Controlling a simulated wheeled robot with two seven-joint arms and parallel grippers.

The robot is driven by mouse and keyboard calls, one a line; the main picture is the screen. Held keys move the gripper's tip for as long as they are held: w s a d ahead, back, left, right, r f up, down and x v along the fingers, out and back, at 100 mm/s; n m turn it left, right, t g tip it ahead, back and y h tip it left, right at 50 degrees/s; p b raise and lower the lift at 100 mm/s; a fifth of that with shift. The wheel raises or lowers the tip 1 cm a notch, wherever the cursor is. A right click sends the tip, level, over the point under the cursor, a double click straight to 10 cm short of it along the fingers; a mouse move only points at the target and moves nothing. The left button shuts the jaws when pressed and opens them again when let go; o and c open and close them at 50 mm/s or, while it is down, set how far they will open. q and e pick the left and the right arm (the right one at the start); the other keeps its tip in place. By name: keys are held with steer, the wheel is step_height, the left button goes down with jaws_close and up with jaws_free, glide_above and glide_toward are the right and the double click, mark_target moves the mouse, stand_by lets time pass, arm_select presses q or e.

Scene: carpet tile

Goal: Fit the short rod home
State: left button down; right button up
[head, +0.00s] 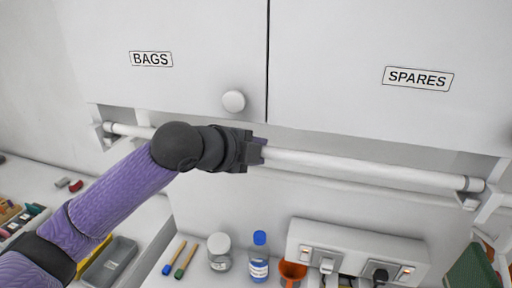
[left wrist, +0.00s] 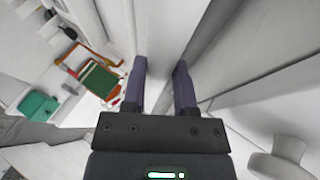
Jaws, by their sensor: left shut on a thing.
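A white rod (head: 360,169) runs level under the wall cabinets, between a left bracket (head: 107,136) and a right bracket (head: 468,200). Its left end shows at the left bracket, and its right end, with a grey ring, is at the right bracket. I cannot tell whether either end is fully seated. My left gripper (head: 259,151) is shut on the rod left of its middle and hides that stretch. In the left wrist view its two purple-grey fingers (left wrist: 160,64) stand either side of the pale rod (left wrist: 158,30). My right gripper is not in view.
Cabinet doors marked BAGS (head: 151,59) and SPARES (head: 418,78) sit just above the rod; a round knob (head: 234,101) sticks out. Below are a glass jar (head: 219,252), a blue-capped bottle (head: 260,258), an orange cup (head: 292,274) and a socket strip (head: 350,243).

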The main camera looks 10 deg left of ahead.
arm_select(q)
steer(key=shift+f, duration=0.1)
stand_by(0.3)
steer(key=shift+f+b, duration=0.4)
steer(key=shift+f, duration=0.4)
jaws_free()
stand_by(0.3)
